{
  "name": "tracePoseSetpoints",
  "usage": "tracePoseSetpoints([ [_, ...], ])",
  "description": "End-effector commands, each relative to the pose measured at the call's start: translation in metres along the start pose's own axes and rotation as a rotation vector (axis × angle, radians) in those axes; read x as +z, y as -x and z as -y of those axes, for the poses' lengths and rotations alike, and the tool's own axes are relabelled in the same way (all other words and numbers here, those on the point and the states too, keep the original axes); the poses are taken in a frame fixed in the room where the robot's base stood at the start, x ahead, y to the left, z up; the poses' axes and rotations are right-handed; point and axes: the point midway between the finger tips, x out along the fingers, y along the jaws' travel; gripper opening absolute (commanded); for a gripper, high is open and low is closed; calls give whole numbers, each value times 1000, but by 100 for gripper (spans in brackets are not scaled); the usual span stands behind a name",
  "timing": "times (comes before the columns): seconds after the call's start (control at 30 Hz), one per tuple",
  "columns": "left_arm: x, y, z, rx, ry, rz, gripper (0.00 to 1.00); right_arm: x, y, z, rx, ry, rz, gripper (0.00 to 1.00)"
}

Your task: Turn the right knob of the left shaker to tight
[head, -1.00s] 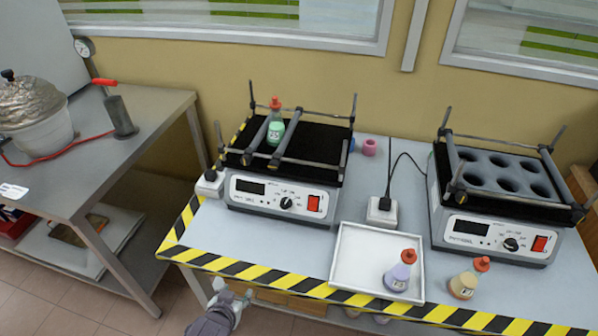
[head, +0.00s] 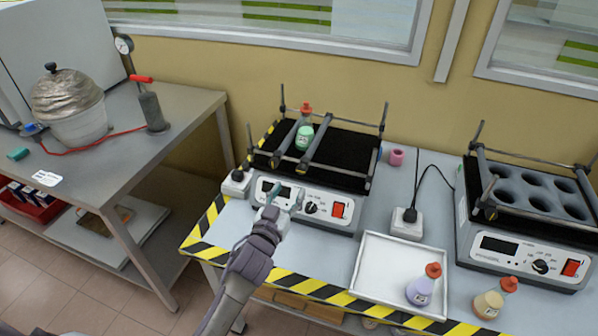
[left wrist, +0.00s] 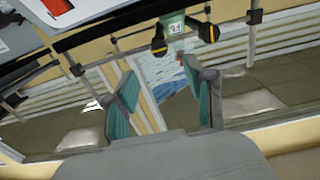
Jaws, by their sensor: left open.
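The left shaker (head: 325,197) is a white box with a black top, rails on posts and two slanted clamp bars. A green bottle (head: 304,137) with a red cap stands between the bars. The front panel has a display, a round dark dial (head: 311,208) and a red switch. My left gripper (head: 284,196) is open and empty in front of the panel's left part, left of the dial. Its teal finger pads also show in the left wrist view (left wrist: 166,103). Two dark knobs with yellow (left wrist: 158,39) flank the bottle's label there. My right gripper is out of view.
A white tray (head: 372,283) and a purple flask (head: 421,286) lie right of my arm. A yellow flask (head: 488,304) and a second shaker (head: 520,250) are at the right. A power box (head: 235,184) sits at the left shaker's left side. A side table (head: 135,150) stands left.

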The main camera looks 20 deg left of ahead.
Motion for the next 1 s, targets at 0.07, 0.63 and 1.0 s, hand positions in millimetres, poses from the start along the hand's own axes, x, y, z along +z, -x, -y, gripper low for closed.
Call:
tracePoseSetpoints([
  [0.07, -2, -19, 0, 0, 1, -3, 54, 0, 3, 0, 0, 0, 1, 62],
  [0.63, 0, -81, 0, -1, 1, 1, 54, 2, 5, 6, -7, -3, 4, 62],
  [1.0, 0, -80, 0, -1, 1, 1, 24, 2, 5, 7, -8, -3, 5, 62],
])
